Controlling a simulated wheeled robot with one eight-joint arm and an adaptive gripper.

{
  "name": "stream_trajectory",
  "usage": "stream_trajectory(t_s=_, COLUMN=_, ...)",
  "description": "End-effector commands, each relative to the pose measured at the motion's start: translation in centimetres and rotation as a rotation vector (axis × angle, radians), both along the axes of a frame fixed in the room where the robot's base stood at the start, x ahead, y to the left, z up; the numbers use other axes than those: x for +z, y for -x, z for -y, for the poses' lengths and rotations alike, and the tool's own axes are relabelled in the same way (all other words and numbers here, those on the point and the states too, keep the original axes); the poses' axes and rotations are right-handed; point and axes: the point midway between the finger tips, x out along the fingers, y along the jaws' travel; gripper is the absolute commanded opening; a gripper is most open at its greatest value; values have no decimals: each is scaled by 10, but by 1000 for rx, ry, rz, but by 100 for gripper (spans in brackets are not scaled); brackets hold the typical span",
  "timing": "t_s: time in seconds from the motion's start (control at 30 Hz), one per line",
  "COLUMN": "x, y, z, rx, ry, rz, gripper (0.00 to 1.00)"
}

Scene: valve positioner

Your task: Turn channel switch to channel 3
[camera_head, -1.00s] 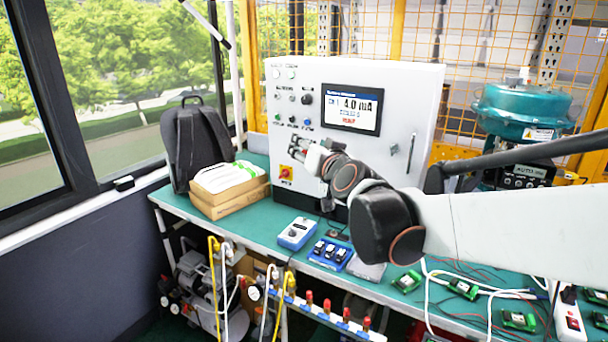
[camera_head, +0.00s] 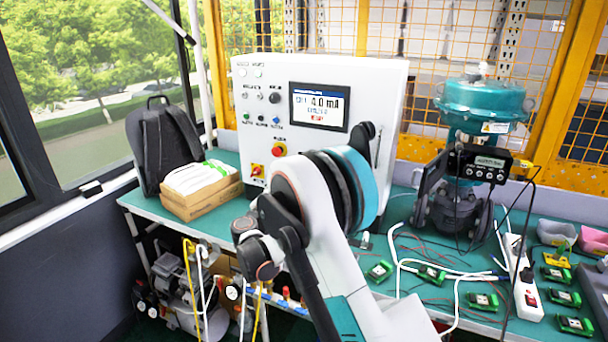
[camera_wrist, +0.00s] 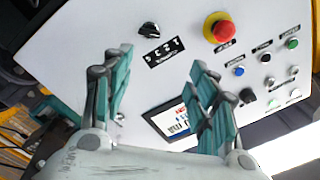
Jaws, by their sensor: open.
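In the wrist view a black rotary knob (camera_wrist: 149,30) sits on the white panel beside a black label strip with characters I cannot read surely. A second black knob (camera_wrist: 248,97) lies among small buttons and shows in the head view (camera_head: 275,97). I cannot tell surely which is the channel switch. The display (camera_head: 319,106) reads what looks like CH 1 and 4.0 mA. My gripper (camera_wrist: 163,68) is open and empty, with teal fingers apart; the first knob appears beyond the fingertips, not between them. In the head view my arm hides the gripper and lower panel.
A red mushroom button (camera_wrist: 218,27) and small coloured buttons are on the panel. A backpack (camera_head: 165,140) and boxes (camera_head: 203,200) stand left. A teal valve actuator (camera_head: 484,100), cables and green modules occupy the right bench.

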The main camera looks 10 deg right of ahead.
Motion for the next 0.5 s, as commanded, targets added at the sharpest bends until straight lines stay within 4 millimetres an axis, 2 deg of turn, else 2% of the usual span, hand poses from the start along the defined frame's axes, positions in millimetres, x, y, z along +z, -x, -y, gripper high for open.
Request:
stream_trajectory(t_s=0.1, x=-17, y=1, z=1, rx=-29, ry=-15, rz=-16, gripper=53)
stream_trajectory(t_s=0.27, x=-23, y=-8, z=9, rx=-38, ry=-19, rz=-21, gripper=53)
stream_trajectory(t_s=0.5, x=-23, y=-42, z=35, rx=-38, ry=-19, rz=-19, gripper=53)
